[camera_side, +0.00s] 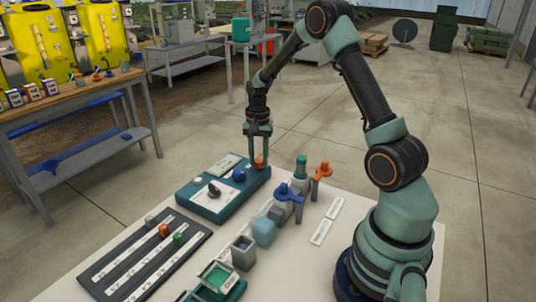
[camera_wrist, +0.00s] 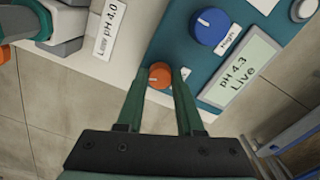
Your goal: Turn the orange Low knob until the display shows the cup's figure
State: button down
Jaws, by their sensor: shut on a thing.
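The orange Low knob (camera_wrist: 160,76) sits at the edge of the teal meter box (camera_side: 205,209), between the fingertips of my gripper (camera_wrist: 161,71). My gripper is shut on this knob; in the side view the fingers (camera_side: 258,164) point down onto it. The display (camera_wrist: 240,66) reads "pH 4.3 Live". A blue knob labelled High (camera_wrist: 210,27) is beside the display. A white card (camera_wrist: 107,28) reads "Low pH 4.0" and lies on the table near a grey holder.
A black selector (camera_side: 214,189) is on the same box. To its right stand grey holders with a blue-topped piece (camera_side: 285,190) and an orange-topped piece (camera_side: 322,170). A dark slider panel (camera_side: 145,262) lies front left. A wooden bench (camera_side: 70,100) is beyond the table.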

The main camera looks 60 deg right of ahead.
aim_at(259, 160)
jog(key=n, duration=0.5)
jog(key=shift+n, duration=0.3)
jog(key=n, duration=0.5)
jog(key=shift+r+n, duration=0.1)
jog(key=shift+n, duration=0.2)
jog(key=c, duration=0.5)
grip_release()
jog(key=shift+c, duration=0.2)
notch_tip(259, 160, up, 12)
